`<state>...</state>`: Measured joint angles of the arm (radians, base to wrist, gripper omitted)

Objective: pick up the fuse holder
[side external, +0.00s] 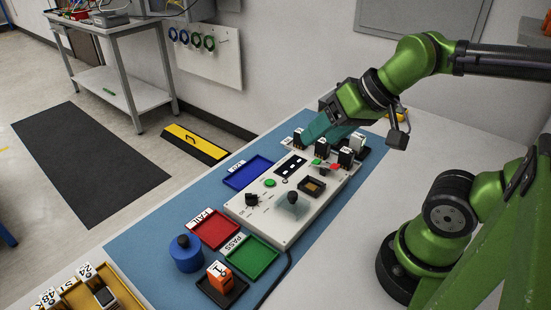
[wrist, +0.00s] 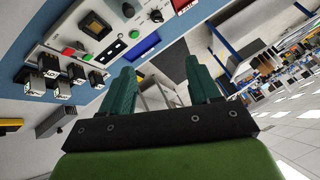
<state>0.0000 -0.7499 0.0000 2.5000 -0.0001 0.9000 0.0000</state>
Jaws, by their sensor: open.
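I cannot tell for sure which piece is the fuse holder. Several small black blocks with pale tops stand at the back end of the white test panel (side external: 262,222), among them a left block (side external: 300,139), a middle block (side external: 321,149) and a right block (side external: 346,158). In the wrist view similar blocks (wrist: 75,73) cluster at the left, off to the side of the fingers. An orange block (side external: 220,276) marked 1 stands on a small black tray at the front. My gripper (side external: 319,133) is above the back of the panel, its teal fingers (wrist: 162,70) apart and empty.
Blue (side external: 248,173), red (side external: 213,229) and green (side external: 252,257) trays lie beside the panel on the blue mat (side external: 150,232). A blue cylinder (side external: 186,254) stands near the red tray. A yellow tray (side external: 88,297) with labelled pieces is at the front left.

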